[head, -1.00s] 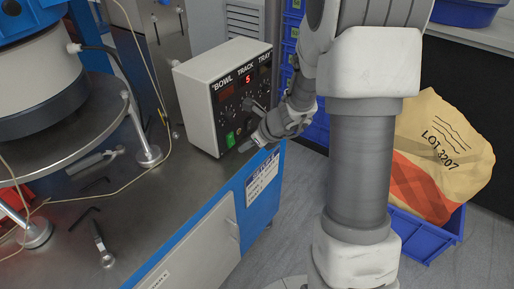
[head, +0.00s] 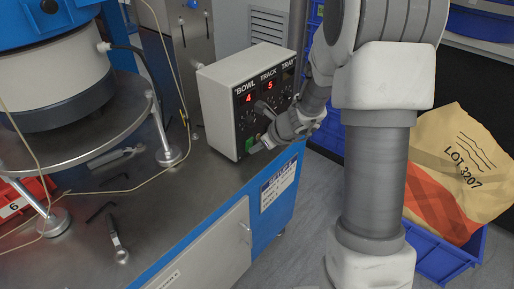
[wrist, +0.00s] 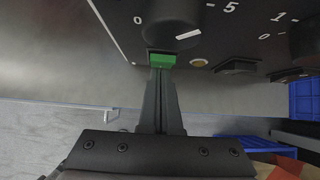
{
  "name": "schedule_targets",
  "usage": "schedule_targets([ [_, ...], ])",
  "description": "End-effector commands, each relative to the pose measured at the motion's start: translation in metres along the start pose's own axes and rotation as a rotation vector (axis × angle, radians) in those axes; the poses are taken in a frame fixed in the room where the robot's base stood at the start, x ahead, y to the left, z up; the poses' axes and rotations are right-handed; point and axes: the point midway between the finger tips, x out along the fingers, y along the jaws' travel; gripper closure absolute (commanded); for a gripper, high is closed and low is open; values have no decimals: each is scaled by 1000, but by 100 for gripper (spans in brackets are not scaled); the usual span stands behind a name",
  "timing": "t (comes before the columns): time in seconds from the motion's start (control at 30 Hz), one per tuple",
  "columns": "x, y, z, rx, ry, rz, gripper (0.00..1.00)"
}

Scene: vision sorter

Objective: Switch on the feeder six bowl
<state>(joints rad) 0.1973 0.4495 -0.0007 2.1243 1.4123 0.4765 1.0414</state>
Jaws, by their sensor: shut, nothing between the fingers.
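The control box (head: 238,105) is white with a black front marked BOWL, TRACK and TRAY. In the head view the BOWL display (head: 221,98) shows a red 4 and the TRACK display (head: 269,86) a red 5. The green BOWL switch (head: 249,145) is low on the front; it also shows in the wrist view (wrist: 161,58) below a knob. My gripper (head: 262,148) is shut and empty, its fingertips (wrist: 162,68) at the green switch, seemingly touching it. The feeder bowl unit (head: 55,75) stands at the left.
A red bin (head: 28,192) labelled 6 is at the left. A blue crate (head: 445,262) with a sack stands at right.

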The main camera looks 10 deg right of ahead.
Motion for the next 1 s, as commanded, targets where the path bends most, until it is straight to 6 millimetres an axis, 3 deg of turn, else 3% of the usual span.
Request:
schedule_targets([
  [0.4, -14, 0, 12, -1, -3, 0, 100],
  [1.0, -14, -6, 6, -2, -3, 0, 100],
])
